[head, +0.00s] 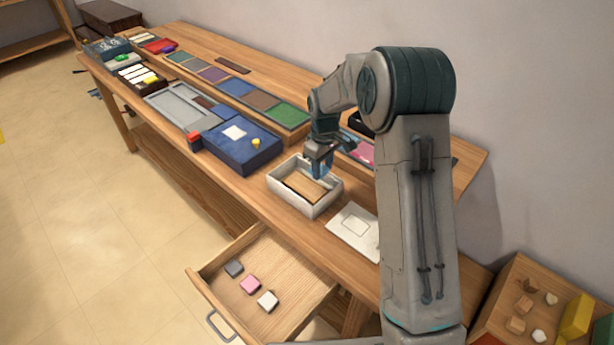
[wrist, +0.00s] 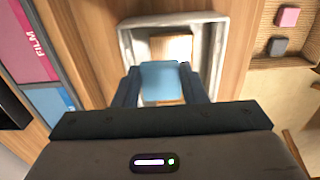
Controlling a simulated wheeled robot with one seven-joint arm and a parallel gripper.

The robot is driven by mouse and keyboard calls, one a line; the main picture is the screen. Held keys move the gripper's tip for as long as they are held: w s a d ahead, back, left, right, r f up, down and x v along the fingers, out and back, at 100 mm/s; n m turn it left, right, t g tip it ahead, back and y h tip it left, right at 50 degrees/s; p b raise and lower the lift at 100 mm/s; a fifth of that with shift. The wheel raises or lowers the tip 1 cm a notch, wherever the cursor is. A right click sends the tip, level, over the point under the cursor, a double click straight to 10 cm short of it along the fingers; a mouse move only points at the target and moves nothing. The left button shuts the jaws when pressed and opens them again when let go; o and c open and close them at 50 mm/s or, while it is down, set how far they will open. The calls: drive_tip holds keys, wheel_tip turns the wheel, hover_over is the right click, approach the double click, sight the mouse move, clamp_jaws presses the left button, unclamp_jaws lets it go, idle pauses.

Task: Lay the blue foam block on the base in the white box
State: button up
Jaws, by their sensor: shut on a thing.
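The blue foam block (wrist: 160,80) is held between the two fingers of my gripper (wrist: 158,88) in the wrist view. In the head view my gripper (head: 319,168) is over the white box (head: 299,206) near the table's front edge. A wooden base (head: 304,187) lies inside the box; it also shows in the wrist view (wrist: 171,45), partly hidden behind the block. The block appears above the base, and I cannot tell whether they touch.
A white sheet (head: 345,233) lies right of the box. A blue case (head: 240,146) stands to its left. Below, an open drawer (head: 270,262) holds grey, pink and white blocks. A tray of coloured panels (head: 235,88) runs behind. A wooden crate (head: 500,290) stands lower right.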

hover_over(307, 188)
wheel_tip(307, 188, down, 3)
drive_tip(key=shift+r+p, duration=0.2)
drive_tip(key=shift+p, duration=0.15)
drive_tip(key=shift+f+p, duration=0.4)
drive_tip(key=shift+f, duration=1.75)
drive_tip(key=o, duration=0.9)
drive_tip(key=shift+o, duration=0.2)
